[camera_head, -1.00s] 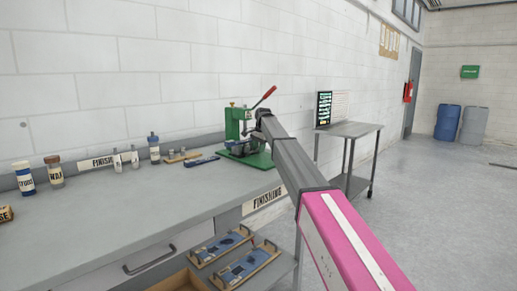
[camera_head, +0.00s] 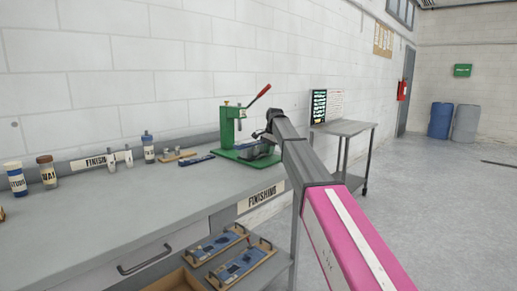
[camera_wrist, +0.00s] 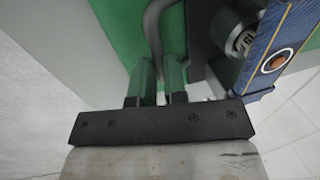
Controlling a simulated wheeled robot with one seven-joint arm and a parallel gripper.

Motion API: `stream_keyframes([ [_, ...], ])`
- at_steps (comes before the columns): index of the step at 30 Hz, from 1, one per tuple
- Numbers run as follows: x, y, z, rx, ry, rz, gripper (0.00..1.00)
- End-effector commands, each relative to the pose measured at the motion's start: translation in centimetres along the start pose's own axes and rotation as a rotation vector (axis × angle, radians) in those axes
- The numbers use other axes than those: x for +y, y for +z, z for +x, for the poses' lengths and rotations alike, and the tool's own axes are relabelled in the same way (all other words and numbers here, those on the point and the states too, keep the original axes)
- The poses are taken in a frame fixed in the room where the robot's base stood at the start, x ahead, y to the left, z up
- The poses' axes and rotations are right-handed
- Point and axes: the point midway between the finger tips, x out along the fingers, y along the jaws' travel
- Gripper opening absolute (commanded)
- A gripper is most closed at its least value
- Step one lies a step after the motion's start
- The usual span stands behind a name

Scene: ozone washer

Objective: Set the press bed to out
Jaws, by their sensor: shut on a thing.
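The green press (camera_head: 232,122) with its raised red-tipped lever (camera_head: 259,93) stands at the far end of the bench. Its grey press bed (camera_head: 258,148) sits low over the green base, right of the column. My gripper reaches the bed's right side in the head view, where my arm hides the fingertips. In the wrist view my gripper (camera_wrist: 157,75) is shut on a thin bent grey handle (camera_wrist: 155,35), which passes between the green fingers. The handle's joint to the bed cannot be made out.
A blue patterned piece (camera_wrist: 285,45) and a round marked part (camera_wrist: 243,40) are close right of the fingers. Bottles and small tools stand along the wall. A side table (camera_head: 343,128) stands beyond the bench. Two blue trays (camera_head: 245,262) lie below.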

Motion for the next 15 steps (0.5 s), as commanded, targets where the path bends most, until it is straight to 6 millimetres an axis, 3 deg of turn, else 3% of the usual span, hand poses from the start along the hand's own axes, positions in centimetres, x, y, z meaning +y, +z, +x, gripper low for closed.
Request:
stream_keyframes([
  [1, 1.5, 0.2, -0.3, 0.001, -0.001, 0.002, 0.0],
  [3, 2.3, 0.2, -0.5, 0.001, -0.001, 0.001, 0.0],
  [13, 2.8, 0.0, -0.6, 0.0, 0.004, 0.0, 0.0],
  [14, 2.8, 0.0, -0.6, 0.0, 0.004, 0.0, 0.22],
  [15, 2.8, 0.0, -0.6, 0.0, 0.004, 0.0, 0.35],
])
